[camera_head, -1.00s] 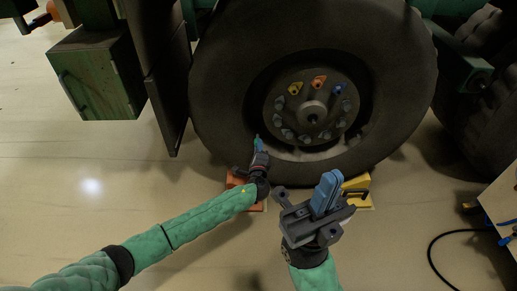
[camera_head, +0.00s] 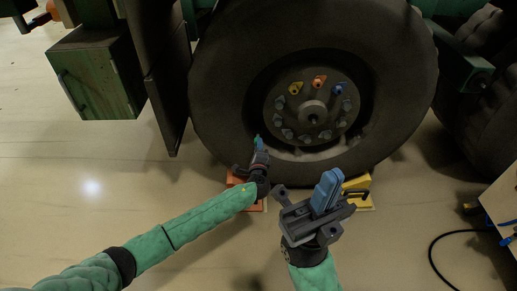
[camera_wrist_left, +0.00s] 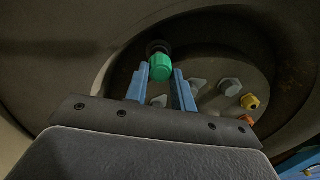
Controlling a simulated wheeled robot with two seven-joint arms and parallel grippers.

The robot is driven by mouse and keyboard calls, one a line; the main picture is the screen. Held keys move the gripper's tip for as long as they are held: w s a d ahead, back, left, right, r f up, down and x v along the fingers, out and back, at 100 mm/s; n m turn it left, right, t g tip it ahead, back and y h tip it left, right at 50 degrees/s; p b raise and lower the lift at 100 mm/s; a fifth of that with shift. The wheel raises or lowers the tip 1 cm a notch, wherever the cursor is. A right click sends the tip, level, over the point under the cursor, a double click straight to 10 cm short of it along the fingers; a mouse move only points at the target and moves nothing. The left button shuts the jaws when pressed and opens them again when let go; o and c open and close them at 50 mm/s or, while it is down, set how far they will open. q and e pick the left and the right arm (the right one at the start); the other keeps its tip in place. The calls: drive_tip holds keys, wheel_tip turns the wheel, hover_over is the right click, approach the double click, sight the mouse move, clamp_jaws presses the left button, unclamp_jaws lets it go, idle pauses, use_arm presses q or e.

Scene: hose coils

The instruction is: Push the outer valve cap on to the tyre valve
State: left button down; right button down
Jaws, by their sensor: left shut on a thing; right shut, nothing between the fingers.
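A green valve cap (camera_wrist_left: 160,68) sits between the blue fingertips of my left gripper (camera_wrist_left: 161,78) in the left wrist view. The gripper is shut on it. A dark round part (camera_wrist_left: 157,47), probably the valve, shows directly behind the cap; I cannot tell how far the cap is over it. In the head view my left gripper (camera_head: 258,143) is at the lower left of the wheel rim, and the cap is too small to make out. My right gripper (camera_head: 327,190) is shut and empty, below the tyre (camera_head: 225,90).
The wheel hub (camera_head: 314,112) carries several grey nuts and coloured pointers. An orange chock (camera_head: 238,182) and a yellow chock (camera_head: 358,190) stand at the tyre's foot. A green box (camera_head: 95,75) hangs at the left.

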use_arm(q)
drive_tip(key=shift+w, duration=0.35)
drive_tip(key=shift+w+b, duration=0.5)
drive_tip(key=shift+w, duration=0.15)
drive_tip(key=shift+w, duration=0.2)
idle(0.3)
drive_tip(key=c, duration=1.1)
unclamp_jaws()
drive_tip(key=shift+o, duration=0.4)
drive_tip(key=shift+o, duration=1)
